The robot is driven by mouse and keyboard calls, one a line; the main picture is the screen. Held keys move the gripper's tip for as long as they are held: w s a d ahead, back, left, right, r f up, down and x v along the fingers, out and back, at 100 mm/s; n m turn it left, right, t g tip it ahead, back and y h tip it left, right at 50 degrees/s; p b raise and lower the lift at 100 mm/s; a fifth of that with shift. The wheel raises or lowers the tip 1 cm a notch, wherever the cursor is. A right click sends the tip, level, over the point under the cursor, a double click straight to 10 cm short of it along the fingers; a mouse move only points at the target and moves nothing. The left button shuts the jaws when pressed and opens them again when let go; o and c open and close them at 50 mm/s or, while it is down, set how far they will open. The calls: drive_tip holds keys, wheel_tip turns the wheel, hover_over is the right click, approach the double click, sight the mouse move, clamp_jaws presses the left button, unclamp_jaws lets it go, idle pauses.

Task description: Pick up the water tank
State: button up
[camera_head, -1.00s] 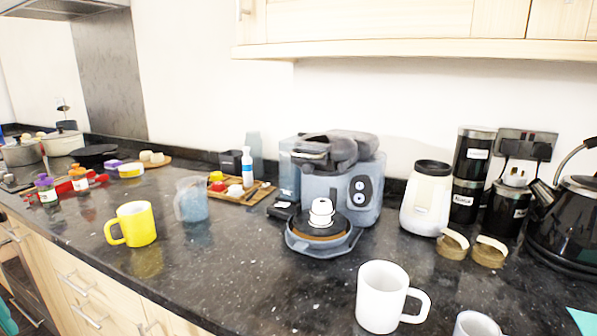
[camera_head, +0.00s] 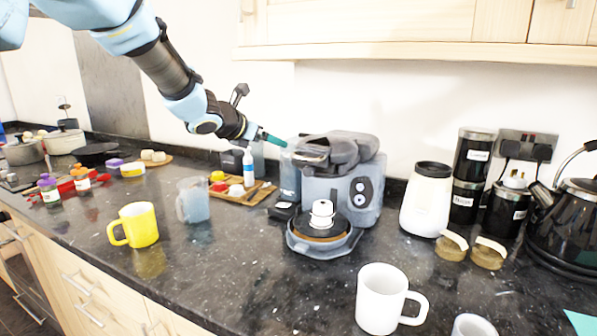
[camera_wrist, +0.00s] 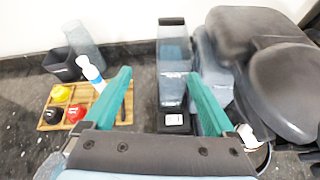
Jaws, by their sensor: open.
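The water tank (camera_head: 290,178) is a translucent blue, tall box at the left side of the grey-blue coffee machine (camera_head: 343,188). In the wrist view the tank (camera_wrist: 173,70) stands upright, with a dark top edge, beside the machine. My gripper (camera_head: 272,139) reaches in from the upper left, near the top of the tank. In the wrist view my gripper (camera_wrist: 159,75) is open and empty, with its two teal fingers apart. The tank shows between them, close to the right finger. I cannot tell how far below the fingertips it is.
A yellow mug (camera_head: 137,224) and a white mug (camera_head: 382,298) stand nearer the front. The counter between the mugs is clear.

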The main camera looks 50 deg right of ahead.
drive_tip(key=d+f+p, duration=0.1)
drive_tip(key=d+p, duration=0.2)
drive_tip(key=d, duration=0.3)
drive_tip(key=d+f+n+p, duration=0.1)
drive_tip(key=d+f+p, duration=0.1)
drive_tip(key=d, duration=0.4)
drive_tip(key=shift+d+p, duration=0.35)
drive_tip(key=shift+p, duration=0.35)
drive_tip(key=shift+s, duration=0.1)
drive_tip(key=shift+c, duration=0.2)
drive_tip(key=shift+h, duration=0.3)
clamp_jaws()
drive_tip(key=shift+r, duration=0.2)
